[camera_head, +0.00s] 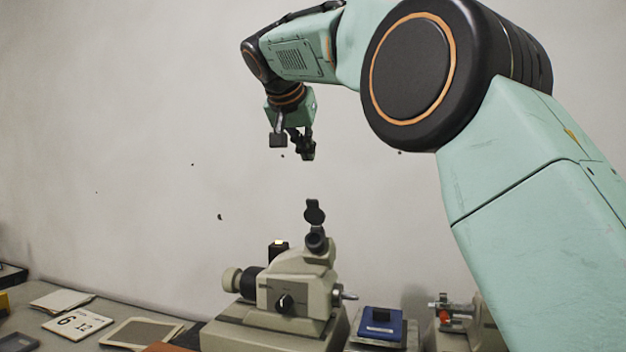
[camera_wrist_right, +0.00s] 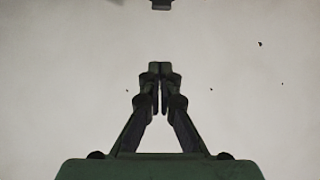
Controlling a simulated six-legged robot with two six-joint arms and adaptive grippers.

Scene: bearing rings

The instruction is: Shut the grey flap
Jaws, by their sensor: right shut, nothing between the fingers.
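A dark grey round flap (camera_head: 315,212) stands upright above a short dark tube on top of the beige machine (camera_head: 290,292) in the head view. It looks open, with the tube's mouth uncovered. My right gripper (camera_head: 307,156) hangs above the flap, clear of it, pointing down. In the right wrist view my right gripper's fingers (camera_wrist_right: 160,70) meet at the tips with nothing between them. The flap does not show in the wrist view, only pale wall. My left gripper is not in view.
A blue box (camera_head: 380,324) stands right of the machine, with another beige device (camera_head: 470,325) beyond it. A number card (camera_head: 77,323) and a framed plate (camera_head: 142,333) lie on the left. The space above the bench on the left is free.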

